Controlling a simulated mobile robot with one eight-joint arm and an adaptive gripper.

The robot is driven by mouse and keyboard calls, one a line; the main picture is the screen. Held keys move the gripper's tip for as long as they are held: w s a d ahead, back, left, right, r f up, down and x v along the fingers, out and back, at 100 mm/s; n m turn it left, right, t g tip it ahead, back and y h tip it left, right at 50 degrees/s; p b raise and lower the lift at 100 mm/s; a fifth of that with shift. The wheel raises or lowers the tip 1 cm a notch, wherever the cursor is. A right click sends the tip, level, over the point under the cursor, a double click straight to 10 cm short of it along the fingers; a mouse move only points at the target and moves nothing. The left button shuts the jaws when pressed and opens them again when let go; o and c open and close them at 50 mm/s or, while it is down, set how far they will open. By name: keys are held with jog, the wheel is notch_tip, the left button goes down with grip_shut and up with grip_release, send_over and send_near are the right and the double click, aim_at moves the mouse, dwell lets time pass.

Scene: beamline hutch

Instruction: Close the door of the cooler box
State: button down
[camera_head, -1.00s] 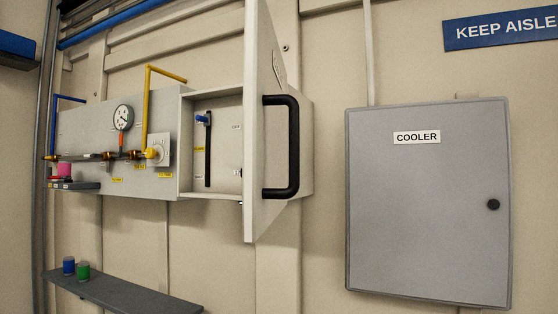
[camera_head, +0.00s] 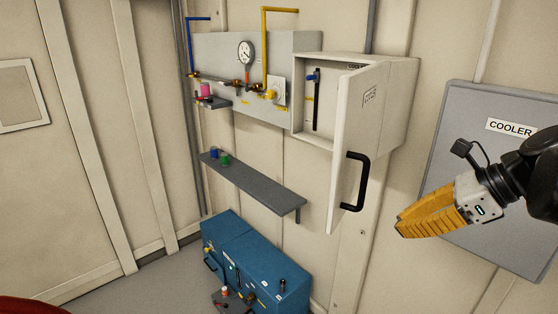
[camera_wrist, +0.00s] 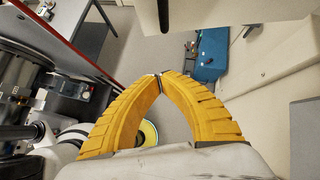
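The white cooler box (camera_head: 398,105) is mounted on the wall right of centre in the head view, with a partly hidden label on its top front edge. Its white door (camera_head: 347,125) stands open, swung out toward me, with a black bar handle (camera_head: 354,182). The open left part of the inside shows; the door hides the rest. My gripper (camera_head: 401,229), with yellow ribbed fingers, is to the right of the handle and apart from it. In the wrist view its fingertips (camera_wrist: 160,77) meet with nothing visible between them. A black bar, seemingly the handle (camera_wrist: 163,14), shows beyond them.
A grey cabinet (camera_head: 455,160) labelled COOLER is on the wall behind my gripper. A gauge panel (camera_head: 222,50) adjoins the box on the left. A grey shelf (camera_head: 255,182) juts out below, above blue chests (camera_head: 265,262) on the floor. Open floor lies to the left.

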jog(key=w+a+f+p, duration=0.3)
jog(key=w+a+f, duration=0.2)
jog(key=a, duration=0.3)
jog(key=shift+w+a+f+m, duration=0.3)
jog(key=shift+w, duration=0.55)
jog(key=shift+a, duration=0.1)
